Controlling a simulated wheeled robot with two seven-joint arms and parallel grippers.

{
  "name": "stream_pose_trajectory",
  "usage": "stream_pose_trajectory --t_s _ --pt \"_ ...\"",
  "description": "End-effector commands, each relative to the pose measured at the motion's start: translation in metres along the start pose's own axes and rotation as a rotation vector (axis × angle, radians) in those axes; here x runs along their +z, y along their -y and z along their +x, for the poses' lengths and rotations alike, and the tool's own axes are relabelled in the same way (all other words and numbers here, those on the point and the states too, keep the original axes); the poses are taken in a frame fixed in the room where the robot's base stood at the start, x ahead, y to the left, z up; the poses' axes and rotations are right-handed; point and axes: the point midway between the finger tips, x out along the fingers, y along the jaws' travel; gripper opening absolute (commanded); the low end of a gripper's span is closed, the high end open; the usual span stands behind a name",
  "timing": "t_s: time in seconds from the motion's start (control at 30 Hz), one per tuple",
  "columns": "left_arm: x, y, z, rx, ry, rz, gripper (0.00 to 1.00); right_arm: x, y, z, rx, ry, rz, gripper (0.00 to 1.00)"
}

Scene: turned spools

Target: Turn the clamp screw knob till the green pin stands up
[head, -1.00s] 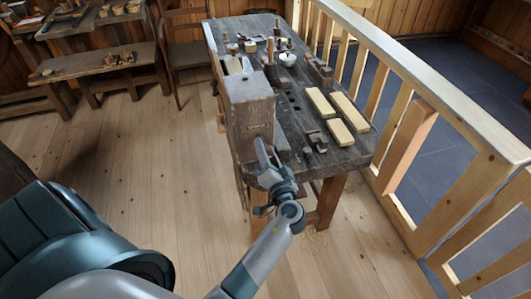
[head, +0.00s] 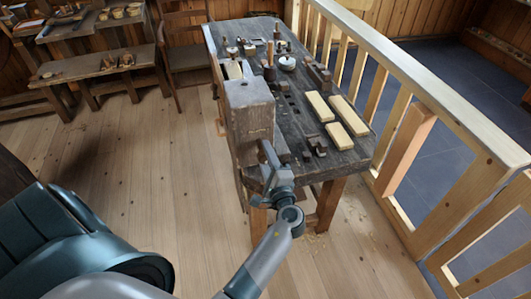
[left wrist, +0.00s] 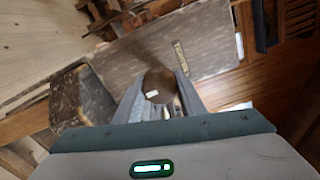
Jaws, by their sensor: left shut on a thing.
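The clamp screw knob (left wrist: 158,87) is a round brown piece with a small pale mark, seen in the left wrist view. My left gripper (left wrist: 160,88) has a finger on either side of it and is shut on it. In the head view my left gripper (head: 268,153) is at the near end of the workbench, against the front of a big wooden block (head: 249,108); there it hides the knob. I cannot make out the green pin in either view. My right gripper is not in view.
The workbench (head: 297,118) carries pale wooden blocks (head: 344,114), a white round pot (head: 287,63) and several small tools. A wooden railing (head: 425,95) runs close along its right side. The plank floor (head: 140,150) left of the bench is clear.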

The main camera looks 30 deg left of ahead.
Motion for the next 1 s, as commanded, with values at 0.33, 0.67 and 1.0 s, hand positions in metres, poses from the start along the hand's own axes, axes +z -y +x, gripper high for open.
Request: stream_pose_trajectory --t_s 0.33,0.67,1.0 --pt "-0.001 -0.002 -0.002 0.005 -0.005 0.332 0.14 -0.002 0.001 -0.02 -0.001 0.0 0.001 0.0" --pt "-0.001 -0.005 -0.003 0.005 -0.007 0.59 0.14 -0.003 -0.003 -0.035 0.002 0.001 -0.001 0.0" --pt "-0.001 -0.008 -0.004 0.007 -0.009 0.701 0.14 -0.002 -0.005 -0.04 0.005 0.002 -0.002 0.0"
